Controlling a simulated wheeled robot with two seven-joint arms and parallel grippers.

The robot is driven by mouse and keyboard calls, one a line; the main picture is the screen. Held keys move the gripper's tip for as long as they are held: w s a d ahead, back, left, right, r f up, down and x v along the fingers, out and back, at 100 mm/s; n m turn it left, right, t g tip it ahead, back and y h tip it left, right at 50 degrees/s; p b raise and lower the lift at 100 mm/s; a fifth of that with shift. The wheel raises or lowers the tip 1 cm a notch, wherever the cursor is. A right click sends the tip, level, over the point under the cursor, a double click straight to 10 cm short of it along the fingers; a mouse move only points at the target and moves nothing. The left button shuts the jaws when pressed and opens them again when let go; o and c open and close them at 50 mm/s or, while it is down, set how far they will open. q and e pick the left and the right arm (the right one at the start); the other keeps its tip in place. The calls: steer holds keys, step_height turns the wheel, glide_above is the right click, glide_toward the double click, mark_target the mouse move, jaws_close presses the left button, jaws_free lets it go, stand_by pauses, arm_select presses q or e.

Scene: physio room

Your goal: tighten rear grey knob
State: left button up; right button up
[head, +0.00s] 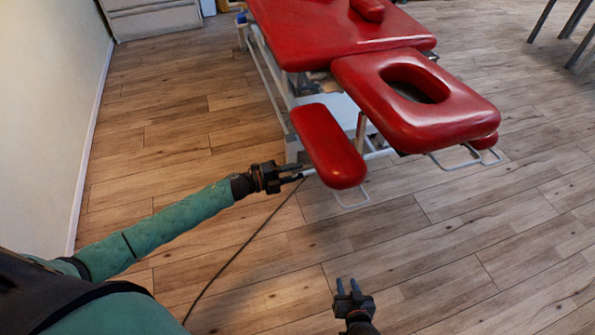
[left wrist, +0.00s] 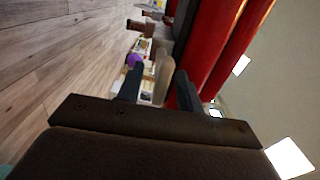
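The red treatment table (head: 340,35) has a face-hole headrest (head: 455,105) and a red armrest pad (head: 328,145) at its near end. My left gripper (head: 294,177) is beside this pad's left edge, by a pale bar under it. In the left wrist view its two dark fingers (left wrist: 158,90) are apart. A pale grey-beige rounded piece (left wrist: 163,75), possibly the knob, shows between them, nearer the right finger; I cannot tell whether they touch. No grey knob is clear in the head view. My right gripper (head: 349,287) is open and empty above the floor.
Wire handles (head: 352,198) hang below the armrest and headrest. A dark cable (head: 245,245) lies across the wooden floor. A white cabinet (head: 155,18) stands at the back left, along the wall.

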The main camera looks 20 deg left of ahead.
arm_select(q)
steer(key=v, duration=0.6)
steer(key=shift+s+a, duration=0.25)
arm_select(e)
steer(key=shift+s+f, duration=0.25)
steer(key=shift+s, duration=0.05)
steer(key=shift+w+r, duration=0.1)
steer(key=shift+w, duration=0.15)
